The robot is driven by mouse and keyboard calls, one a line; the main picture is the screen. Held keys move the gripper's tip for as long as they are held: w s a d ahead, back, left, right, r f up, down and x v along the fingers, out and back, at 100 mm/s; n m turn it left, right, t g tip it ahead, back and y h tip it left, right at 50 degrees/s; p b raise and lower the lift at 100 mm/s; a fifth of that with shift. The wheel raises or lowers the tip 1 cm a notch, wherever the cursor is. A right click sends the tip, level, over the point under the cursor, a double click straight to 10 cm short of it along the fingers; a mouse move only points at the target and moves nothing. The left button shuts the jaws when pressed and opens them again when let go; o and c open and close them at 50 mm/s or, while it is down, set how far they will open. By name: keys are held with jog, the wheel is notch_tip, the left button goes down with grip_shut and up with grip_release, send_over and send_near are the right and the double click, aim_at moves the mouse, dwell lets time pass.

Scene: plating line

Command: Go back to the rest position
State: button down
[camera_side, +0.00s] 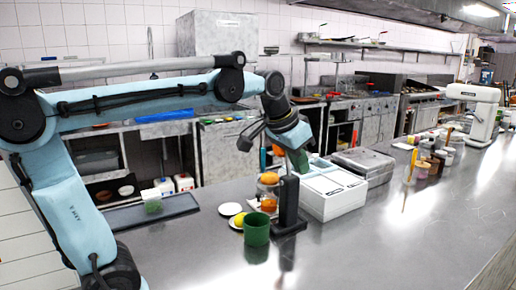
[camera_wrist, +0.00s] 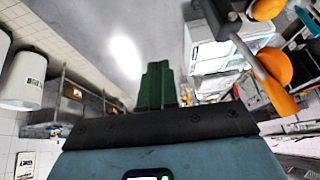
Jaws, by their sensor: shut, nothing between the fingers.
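My gripper (camera_side: 300,160) hangs from the arm's end above the counter, close over the dark upright stand (camera_side: 289,205) and the white box (camera_side: 332,193). In the wrist view its green fingers (camera_wrist: 157,85) are together, with nothing held between them. The arm reaches out from the left with its forearm roughly level. The counter (camera_side: 370,240) lies below the fingers; I cannot tell the exact height of the gap.
A green cup (camera_side: 256,230), small white plates (camera_side: 230,209) and a jar with orange contents (camera_side: 268,194) stand around the dark stand. A dark tray (camera_side: 126,218) lies left; a white mixer (camera_side: 480,112) stands far right. The front counter is clear.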

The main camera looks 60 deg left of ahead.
jog(key=s+d+f+t, duration=0.1)
jog(key=s+d+f, duration=0.4)
jog(key=s+f, duration=0.5)
notch_tip(320, 180, down, 2)
jog(key=shift+s+f+h, duration=0.2)
jog(key=shift+s+h, duration=0.05)
jog(key=shift+h, duration=0.15)
